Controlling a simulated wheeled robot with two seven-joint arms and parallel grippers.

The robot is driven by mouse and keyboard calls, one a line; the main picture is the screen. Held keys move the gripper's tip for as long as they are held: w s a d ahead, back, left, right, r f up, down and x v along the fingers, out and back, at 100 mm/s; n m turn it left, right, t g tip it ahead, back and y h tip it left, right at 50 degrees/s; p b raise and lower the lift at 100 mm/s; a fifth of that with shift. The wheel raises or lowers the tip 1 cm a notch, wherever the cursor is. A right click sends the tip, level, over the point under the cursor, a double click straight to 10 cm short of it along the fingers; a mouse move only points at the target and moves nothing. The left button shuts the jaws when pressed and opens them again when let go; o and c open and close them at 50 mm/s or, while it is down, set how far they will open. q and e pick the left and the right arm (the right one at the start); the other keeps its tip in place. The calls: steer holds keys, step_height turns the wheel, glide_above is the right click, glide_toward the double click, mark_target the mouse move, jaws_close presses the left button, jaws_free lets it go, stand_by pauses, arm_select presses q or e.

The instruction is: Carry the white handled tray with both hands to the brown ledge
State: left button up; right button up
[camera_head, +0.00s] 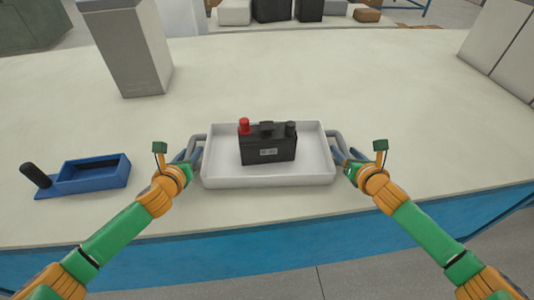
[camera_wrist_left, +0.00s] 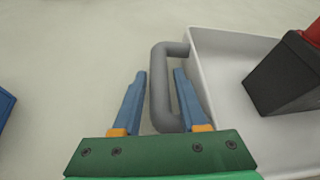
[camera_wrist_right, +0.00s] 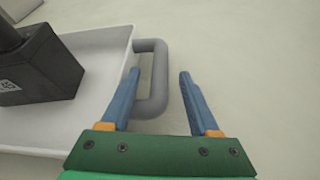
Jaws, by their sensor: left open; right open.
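The white tray (camera_head: 220,177) sits on the pale table, with a grey handle at each end. A black battery (camera_head: 267,150) with a red and a black terminal stands in it. My left gripper (camera_head: 192,156) is open at the left handle; in the left wrist view its fingers (camera_wrist_left: 158,88) stand on either side of the handle bar (camera_wrist_left: 159,85). My right gripper (camera_head: 345,158) is open at the right handle; in the right wrist view its fingers (camera_wrist_right: 160,88) stand on either side of that bar (camera_wrist_right: 160,80). The brown ledge cannot be made out.
A blue open box (camera_head: 95,174) with a black-handled part beside it lies at the left. A grey block (camera_head: 133,50) stands at the back left, and pale boxes (camera_head: 505,45) at the back right. The table behind the tray is clear. Several items stand on a far surface.

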arm_select(q)
steer(key=shift+x, duration=1.25)
arm_select(e)
steer(key=shift+x, duration=0.75)
arm_select(q)
steer(key=c, duration=0.6)
arm_select(e)
steer(key=c, duration=0.6)
arm_select(q)
jaws_close()
arm_select(e)
jaws_close()
